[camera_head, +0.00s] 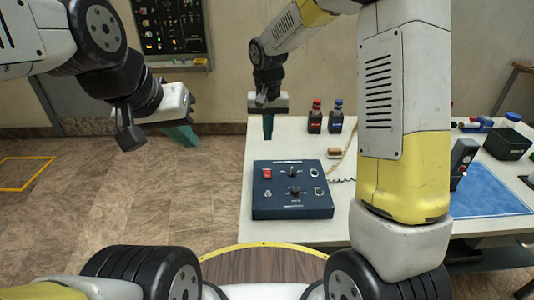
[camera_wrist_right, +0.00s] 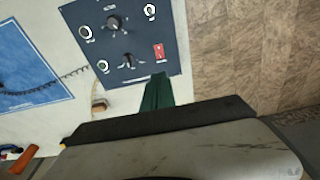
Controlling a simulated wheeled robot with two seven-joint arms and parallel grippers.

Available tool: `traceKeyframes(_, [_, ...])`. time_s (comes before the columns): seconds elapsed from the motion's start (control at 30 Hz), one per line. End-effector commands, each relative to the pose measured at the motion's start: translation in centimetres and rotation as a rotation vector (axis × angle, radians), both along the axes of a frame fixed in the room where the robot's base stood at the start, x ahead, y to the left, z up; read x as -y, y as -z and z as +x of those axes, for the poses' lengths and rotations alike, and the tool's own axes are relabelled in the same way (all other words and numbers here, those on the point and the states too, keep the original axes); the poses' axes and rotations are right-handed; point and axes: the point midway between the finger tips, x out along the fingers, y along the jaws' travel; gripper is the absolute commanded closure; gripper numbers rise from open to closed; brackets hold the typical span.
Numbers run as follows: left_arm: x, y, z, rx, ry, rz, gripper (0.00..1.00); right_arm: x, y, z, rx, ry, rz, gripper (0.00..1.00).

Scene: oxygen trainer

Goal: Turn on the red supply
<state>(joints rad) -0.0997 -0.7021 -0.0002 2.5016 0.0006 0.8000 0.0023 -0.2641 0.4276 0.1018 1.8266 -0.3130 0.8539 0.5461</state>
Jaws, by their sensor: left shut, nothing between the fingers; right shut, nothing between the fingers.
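A dark blue control panel (camera_head: 292,208) lies on the white table, with a red rocker switch (camera_head: 267,173) at its upper left and dark knobs. The panel (camera_wrist_right: 130,62) and red switch (camera_wrist_right: 159,51) also show in the right wrist view. My right gripper (camera_head: 268,136) is shut and empty, pointing down behind the panel's far left corner. In the right wrist view its green fingers (camera_wrist_right: 160,80) end just short of the red switch in the picture, apparently apart from it. My left gripper (camera_head: 184,136) is shut and empty, over the floor left of the table.
Two dark bottles, one red-topped (camera_head: 315,117) and one blue-topped (camera_head: 336,117), stand behind the panel. A brown block (camera_head: 334,153) and coiled cord lie nearby. A blue mat (camera_head: 487,193) and dark bin (camera_head: 507,143) are at right. My right arm hides part of the table.

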Motion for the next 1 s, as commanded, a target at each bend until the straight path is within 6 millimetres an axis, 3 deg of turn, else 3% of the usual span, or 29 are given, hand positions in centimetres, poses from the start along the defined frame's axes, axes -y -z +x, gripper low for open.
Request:
traceKeyframes(0.23, [0.0,0.0,0.0,0.000,0.002,0.001,1.00,0.0,0.3,0.0,-0.001,0.000,0.000,1.00])
traceKeyframes(0.37, [0.0,0.0,0.0,0.000,0.003,0.002,1.00,0.1,1.7,0.1,-0.004,-0.001,-0.001,1.00])
traceKeyframes(0.8, [0.0,0.0,0.1,0.000,0.003,0.002,1.00,0.1,10.6,1.1,-0.005,-0.001,-0.001,1.00])
traceKeyframes(1.0, [0.0,0.0,0.1,0.000,0.003,0.002,1.00,0.1,13.1,1.5,-0.002,-0.001,0.000,1.00])
